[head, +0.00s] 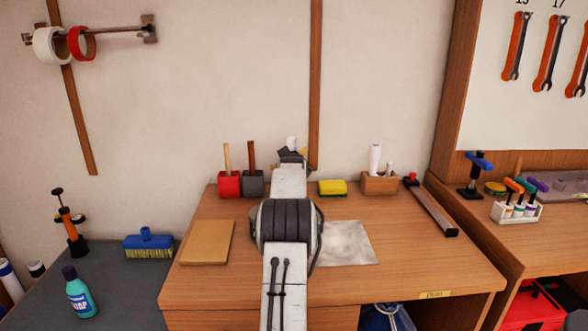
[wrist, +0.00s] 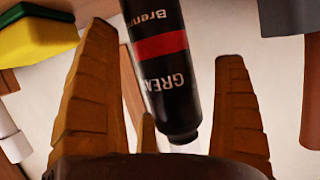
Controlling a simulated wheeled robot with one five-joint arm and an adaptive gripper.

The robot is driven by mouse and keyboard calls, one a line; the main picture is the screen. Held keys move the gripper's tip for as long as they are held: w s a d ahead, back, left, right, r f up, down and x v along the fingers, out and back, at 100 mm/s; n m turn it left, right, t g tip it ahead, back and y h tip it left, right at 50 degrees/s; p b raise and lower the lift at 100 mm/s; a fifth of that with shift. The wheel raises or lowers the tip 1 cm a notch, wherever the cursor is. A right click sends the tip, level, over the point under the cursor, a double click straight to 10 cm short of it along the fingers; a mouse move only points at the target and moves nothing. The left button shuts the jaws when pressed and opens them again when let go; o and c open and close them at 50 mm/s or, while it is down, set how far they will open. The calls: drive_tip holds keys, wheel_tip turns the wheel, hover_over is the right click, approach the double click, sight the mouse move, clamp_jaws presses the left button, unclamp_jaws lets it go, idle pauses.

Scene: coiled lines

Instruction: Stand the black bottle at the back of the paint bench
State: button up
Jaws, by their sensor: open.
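The black bottle (wrist: 158,55), with a red band and white lettering, shows in the wrist view between my gripper's two fingers (wrist: 166,50). The picture is upside down there: the cap points down and the base is cut off at the top. The bottle leans slightly in the picture. My gripper is open, with a gap beside the bottle on each side. In the head view my gripper (head: 292,152) is over the back of the paint bench (head: 400,270), before the wall. My arm hides the bottle there, and whether its base touches the bench cannot be seen.
Red and grey holders (head: 240,184) with wooden handles stand left of my gripper. A yellow sponge (head: 332,187) and a wooden block with white tubes (head: 380,184) stand to its right. A tan board (head: 208,243) and a grey sheet (head: 347,243) lie further forward.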

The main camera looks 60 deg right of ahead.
drive_tip(key=shift+r, duration=0.15)
drive_tip(key=b+v, duration=0.1)
drive_tip(key=v, duration=1.1)
idle(0.3)
drive_tip(key=shift+a, duration=0.1)
idle(0.4)
